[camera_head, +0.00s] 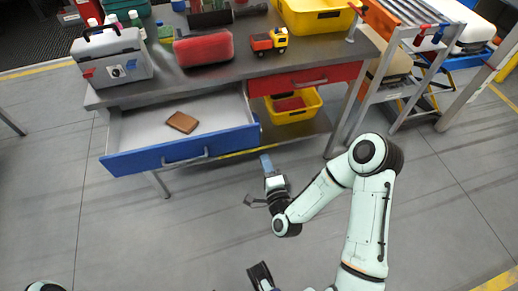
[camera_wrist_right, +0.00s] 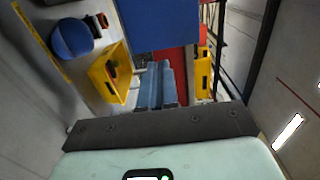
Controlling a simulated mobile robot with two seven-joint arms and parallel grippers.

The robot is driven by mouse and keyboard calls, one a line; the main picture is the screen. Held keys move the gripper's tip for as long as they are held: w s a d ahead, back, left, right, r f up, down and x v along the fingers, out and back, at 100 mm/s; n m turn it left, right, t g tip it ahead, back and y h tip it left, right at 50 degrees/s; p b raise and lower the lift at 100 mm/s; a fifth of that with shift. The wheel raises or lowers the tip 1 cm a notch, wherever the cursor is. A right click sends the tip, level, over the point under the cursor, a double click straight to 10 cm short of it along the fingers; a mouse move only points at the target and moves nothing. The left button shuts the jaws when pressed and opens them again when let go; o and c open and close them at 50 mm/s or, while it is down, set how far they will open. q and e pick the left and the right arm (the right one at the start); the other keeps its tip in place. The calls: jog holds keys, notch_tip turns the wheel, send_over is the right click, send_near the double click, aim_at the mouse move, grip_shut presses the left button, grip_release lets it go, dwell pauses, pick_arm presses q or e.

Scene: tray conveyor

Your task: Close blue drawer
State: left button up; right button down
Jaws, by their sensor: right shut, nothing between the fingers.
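The blue drawer (camera_head: 185,150) under the workbench is pulled out, its front panel with a grey handle facing the floor area. A brown flat block (camera_head: 182,122) lies inside on the drawer bottom. My right gripper (camera_head: 266,163) is shut and empty, just right of and slightly below the drawer front's right end in the head view; I cannot tell whether they touch. In the right wrist view, the shut blue fingers (camera_wrist_right: 157,85) show below a blue panel (camera_wrist_right: 155,25) that looks like the drawer front.
A red drawer (camera_head: 305,80) beside the blue one looks shut. A yellow bin (camera_head: 292,112) stands on the shelf below. A toolbox (camera_head: 111,55), a red case (camera_head: 203,50) and a toy truck (camera_head: 269,40) sit on the workbench. Floor in front is clear.

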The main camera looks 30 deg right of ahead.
aim_at(257, 138)
pick_arm(q)
jog(key=shift+r, duration=0.15)
pick_arm(e)
jog(key=x, duration=0.7)
jog(key=shift+w+r, duration=0.1)
jog(key=shift+w, duration=0.05)
